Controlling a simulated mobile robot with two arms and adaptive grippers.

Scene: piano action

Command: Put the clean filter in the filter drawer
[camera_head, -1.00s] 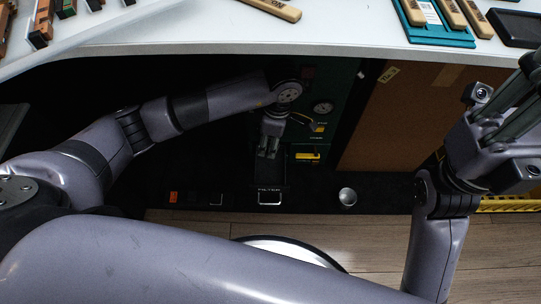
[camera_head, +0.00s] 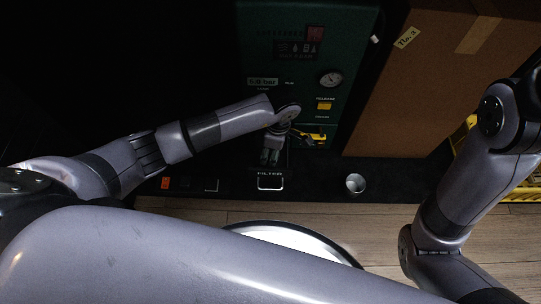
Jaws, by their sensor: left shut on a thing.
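The filter drawer (camera_head: 270,182), marked FILTER and fitted with a pale metal handle, is at the foot of the dark green machine (camera_head: 270,60). It appears pulled out toward me. My left gripper (camera_head: 271,158) points down just behind the drawer's front, over or in its opening. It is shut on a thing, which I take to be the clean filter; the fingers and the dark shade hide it. I cannot tell whether it touches the drawer's bottom. My right arm is at the right edge, its gripper out of view.
The machine bears a gauge (camera_head: 331,79) and a yellow part (camera_head: 311,138) close to the right of my left wrist. A brown board-like box (camera_head: 430,90) stands to the right. A metal cup (camera_head: 355,184) is right of the drawer, and a yellow crate (camera_head: 522,190) is far right.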

